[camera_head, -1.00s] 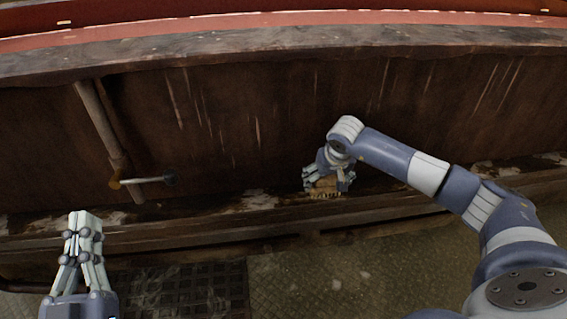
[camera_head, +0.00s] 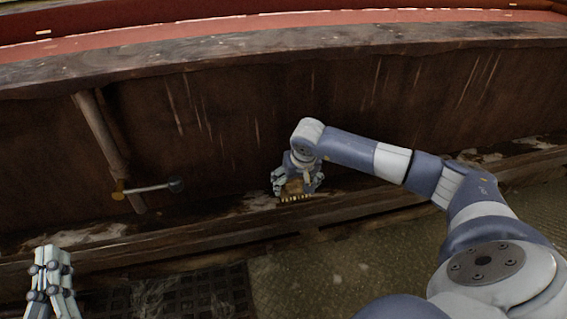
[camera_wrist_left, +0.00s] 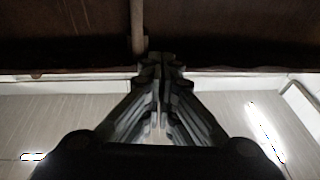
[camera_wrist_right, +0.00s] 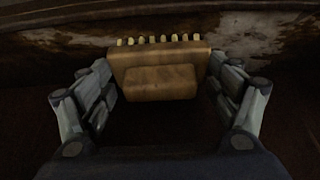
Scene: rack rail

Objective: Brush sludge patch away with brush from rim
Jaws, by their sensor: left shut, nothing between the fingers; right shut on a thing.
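My right gripper (camera_head: 297,186) is shut on a wooden brush (camera_wrist_right: 162,75) with a row of pale bristles. In the head view the brush (camera_head: 293,190) is at the lower rim (camera_head: 340,212), bristles toward the ledge; I cannot tell if they touch it. Pale, dirty patches (camera_wrist_right: 85,38) also show beyond the bristles in the right wrist view. My left gripper (camera_head: 52,252) is shut and empty at the lower left, in front of the rim; its closed fingers (camera_wrist_left: 160,62) show in the left wrist view.
More pale patches lie on the ledge at left (camera_head: 95,235) and far right (camera_head: 490,156). A vertical pipe (camera_head: 100,135) with a lever handle (camera_head: 148,188) stands against the brown wall, left of the brush. A dark floor grate (camera_head: 195,295) lies below the rim.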

